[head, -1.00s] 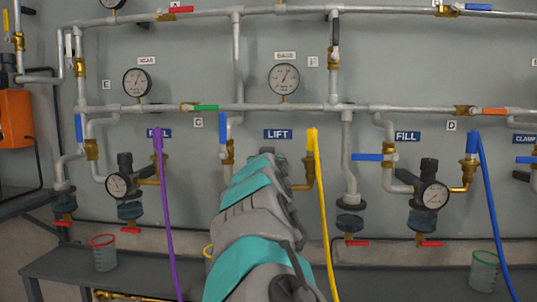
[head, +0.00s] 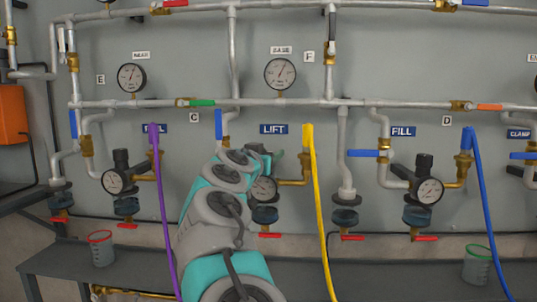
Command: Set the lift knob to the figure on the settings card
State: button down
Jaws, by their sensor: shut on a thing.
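The LIFT label (head: 274,129) is on the wall above the lift regulator. The lift regulator's round gauge (head: 264,189) shows just right of my arm, too small to read. My gripper (head: 268,158) is at the top of this regulator, where the neighbouring regulators carry a black knob. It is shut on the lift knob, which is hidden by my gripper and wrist. No settings card can be made out.
A yellow hose (head: 317,200) hangs close right of my arm, and a purple hose (head: 163,210) hangs to its left. The FILL regulator gauge (head: 429,190) is further right. A red-rimmed cup (head: 102,250) and a green-rimmed cup (head: 477,266) stand on the bench.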

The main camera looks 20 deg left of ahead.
jog(key=shift+r, duration=0.2)
dwell(0.3)
jog(key=c, duration=0.8)
grip_release()
jog(key=o, duration=0.4)
jog(key=shift+f, duration=0.1)
jog(key=shift+o, duration=0.2)
jog(key=shift+s, duration=0.1)
jog(key=shift+s+f, duration=0.1)
jog(key=shift+s, duration=0.3)
jog(key=b, duration=0.2)
send_over(263, 187)
jog(key=a, duration=0.1)
jog(key=shift+s+a, duration=0.15)
jog(key=shift+a, duration=0.05)
